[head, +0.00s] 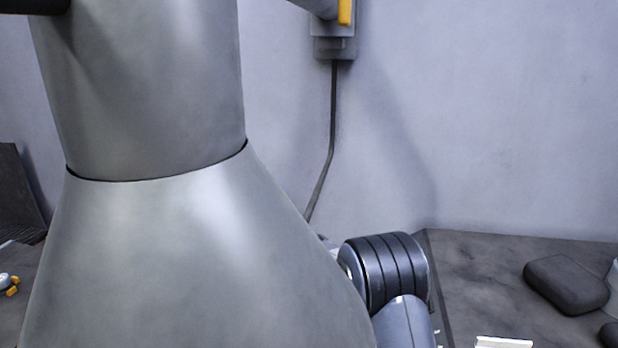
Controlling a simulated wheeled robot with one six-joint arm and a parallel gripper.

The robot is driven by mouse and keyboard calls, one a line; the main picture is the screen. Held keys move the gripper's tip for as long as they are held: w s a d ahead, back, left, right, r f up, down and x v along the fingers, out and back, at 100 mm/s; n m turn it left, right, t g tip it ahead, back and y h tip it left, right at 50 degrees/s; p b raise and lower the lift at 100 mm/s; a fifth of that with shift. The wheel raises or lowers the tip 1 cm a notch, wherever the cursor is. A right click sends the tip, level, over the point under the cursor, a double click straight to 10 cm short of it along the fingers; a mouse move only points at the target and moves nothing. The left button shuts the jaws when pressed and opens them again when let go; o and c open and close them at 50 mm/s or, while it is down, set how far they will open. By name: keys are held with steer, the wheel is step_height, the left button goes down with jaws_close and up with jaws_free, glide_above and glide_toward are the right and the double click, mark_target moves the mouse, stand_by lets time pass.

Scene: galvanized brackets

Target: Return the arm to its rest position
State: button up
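A large smooth grey link of my arm (190,230) fills the left and middle of the head view, very close to the camera. A dark ribbed joint (392,270) with a blue-grey link below it (405,322), seemingly also part of my arm, shows at the lower middle. My gripper is not in view, so its fingers and anything in them cannot be seen.
A dark grey worktop (480,285) lies at the lower right, bearing a dark rounded block (565,284) and a white flat piece (503,342). A wall box (334,48) has a hanging cable (333,120). A small white-and-yellow item (8,283) sits far left.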

steer(key=v, duration=0.7)
steer(key=p+x, duration=0.1)
steer(key=x, duration=0.9)
steer(key=shift+r, duration=0.15)
steer(key=shift+d+m, duration=0.1)
steer(key=shift+m, duration=0.2)
steer(key=m+y, duration=0.1)
steer(key=m, duration=0.2)
steer(key=shift+t, duration=0.3)
steer(key=m, duration=0.3)
steer(key=shift+s+m+t+y, duration=0.1)
steer(key=shift+m+t+y, duration=0.2)
steer(key=shift+m+t+b, duration=0.3)
steer(key=shift+m+b, duration=0.15)
steer(key=shift+m, duration=0.75)
steer(key=m+b, duration=0.2)
steer(key=b, duration=0.1)
steer(key=m+t+b, duration=0.1)
steer(key=m, duration=0.1)
steer(key=shift+s+f+y+b, duration=0.1)
steer(key=shift+f+y+b, duration=0.2)
steer(key=shift+b, duration=0.1)
steer(key=m+b, duration=0.2)
steer(key=b, duration=0.2)
steer(key=shift+m+t, duration=0.3)
steer(key=shift+t, duration=0.1)
steer(key=shift+r+m+b, duration=0.15)
steer(key=shift+m+b, duration=0.15)
steer(key=shift+b, duration=0.05)
steer(key=shift+r, duration=0.15)
